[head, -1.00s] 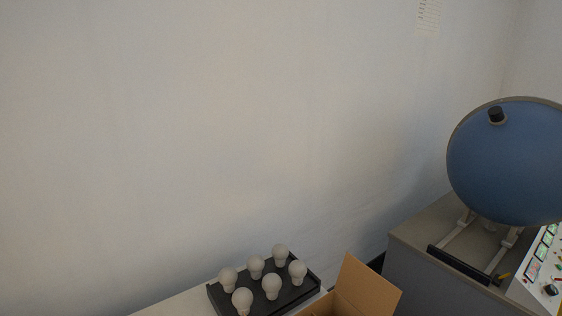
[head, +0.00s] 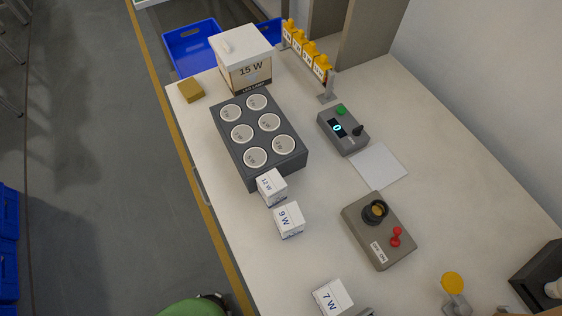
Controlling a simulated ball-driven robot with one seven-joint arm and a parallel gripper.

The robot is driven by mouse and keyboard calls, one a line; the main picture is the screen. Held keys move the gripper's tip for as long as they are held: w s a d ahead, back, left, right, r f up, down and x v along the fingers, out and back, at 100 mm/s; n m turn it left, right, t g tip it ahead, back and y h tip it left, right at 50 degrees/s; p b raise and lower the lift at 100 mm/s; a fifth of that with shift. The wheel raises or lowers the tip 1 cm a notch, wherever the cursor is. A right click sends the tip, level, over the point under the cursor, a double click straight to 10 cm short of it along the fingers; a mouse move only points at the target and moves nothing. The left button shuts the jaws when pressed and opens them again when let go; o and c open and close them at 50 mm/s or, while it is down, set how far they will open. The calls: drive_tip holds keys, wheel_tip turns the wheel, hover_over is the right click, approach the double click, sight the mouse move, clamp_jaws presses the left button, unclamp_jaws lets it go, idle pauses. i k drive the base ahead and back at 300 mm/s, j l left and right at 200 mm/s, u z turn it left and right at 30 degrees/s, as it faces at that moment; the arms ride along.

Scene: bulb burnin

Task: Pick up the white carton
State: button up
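Several white cartons stand on the pale bench top (head: 230,215) in the head view. Three small ones are a 12 W carton (head: 271,187) against the near end of the dark socket block, a 9 W carton (head: 288,220) just nearer, and a 7 W carton (head: 332,298) at the bottom edge, partly cut off. A larger box (head: 243,58) marked 15 W, with a white top and a brown printed front, stands at the far end. I cannot tell which one the task means. My gripper is not in view.
A dark block (head: 290,165) with several round white-rimmed wells fills the left middle. A tan block (head: 190,90), a grey control box (head: 343,130), a white sheet (head: 378,165), a red-lever box (head: 380,230) and a yellow-topped post (head: 453,290) stand around. Blue crates (head: 190,47) lie beyond.

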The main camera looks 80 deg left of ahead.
sight(273, 189)
drive_tip(key=k+u, duration=0.3)
drive_tip(key=k+j+u, duration=0.1)
drive_tip(key=k+u, duration=0.2)
drive_tip(key=i+l+u, duration=0.1)
drive_tip(key=l+u, duration=0.15)
drive_tip(key=u, duration=0.15)
drive_tip(key=l+u, duration=0.6)
drive_tip(key=u, duration=0.15)
drive_tip(key=z, duration=1.5)
drive_tip(key=u, duration=1.45)
drive_tip(key=i+j+u, duration=0.25)
drive_tip(key=k+l, duration=0.05)
drive_tip(key=l, duration=0.05)
